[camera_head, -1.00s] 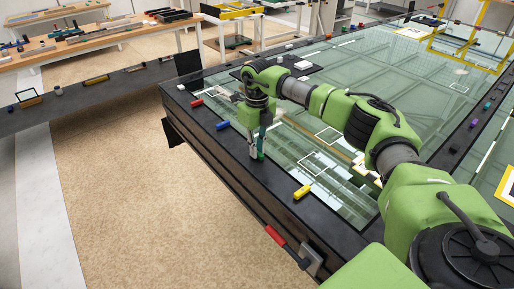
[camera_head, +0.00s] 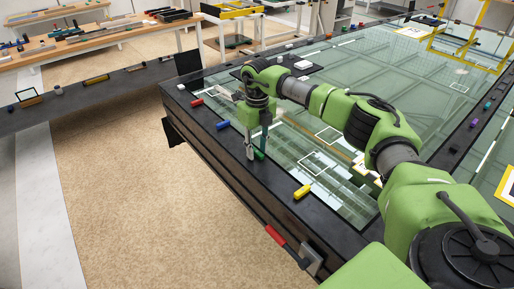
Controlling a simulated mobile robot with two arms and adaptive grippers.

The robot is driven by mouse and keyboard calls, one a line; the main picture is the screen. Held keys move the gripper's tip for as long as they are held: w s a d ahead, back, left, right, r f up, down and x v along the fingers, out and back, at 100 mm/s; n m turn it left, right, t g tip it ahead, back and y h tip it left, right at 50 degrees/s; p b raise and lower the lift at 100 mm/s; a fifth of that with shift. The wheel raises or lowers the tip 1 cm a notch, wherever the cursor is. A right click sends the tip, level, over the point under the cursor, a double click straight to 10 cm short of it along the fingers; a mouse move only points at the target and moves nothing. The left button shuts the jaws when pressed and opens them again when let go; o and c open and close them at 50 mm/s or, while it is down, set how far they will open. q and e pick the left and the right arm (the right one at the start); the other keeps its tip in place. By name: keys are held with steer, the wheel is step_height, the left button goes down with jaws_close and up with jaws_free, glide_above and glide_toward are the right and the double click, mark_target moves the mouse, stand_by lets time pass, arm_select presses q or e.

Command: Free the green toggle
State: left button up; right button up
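The green toggle (camera_head: 259,155) is a small bar on the black edge of the glazed frame (camera_head: 205,135). It slants down to the right, unlike the red, blue and yellow toggles, which slant up to the right. My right gripper (camera_head: 256,152) points down over it with its two fingers spread apart. One finger is left of the green toggle and the other is above and behind it; I cannot tell whether either touches it. My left gripper is out of view.
The red toggle (camera_head: 197,102) and blue toggle (camera_head: 222,125) sit further along the same edge, the yellow toggle (camera_head: 302,191) nearer. A red-handled clamp (camera_head: 276,235) is on the frame's side. Carpeted floor (camera_head: 120,200) lies open at left.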

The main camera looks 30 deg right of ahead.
mark_target(257, 151)
step_height(257, 151, up, 12)
stand_by(0.6)
stand_by(0.4)
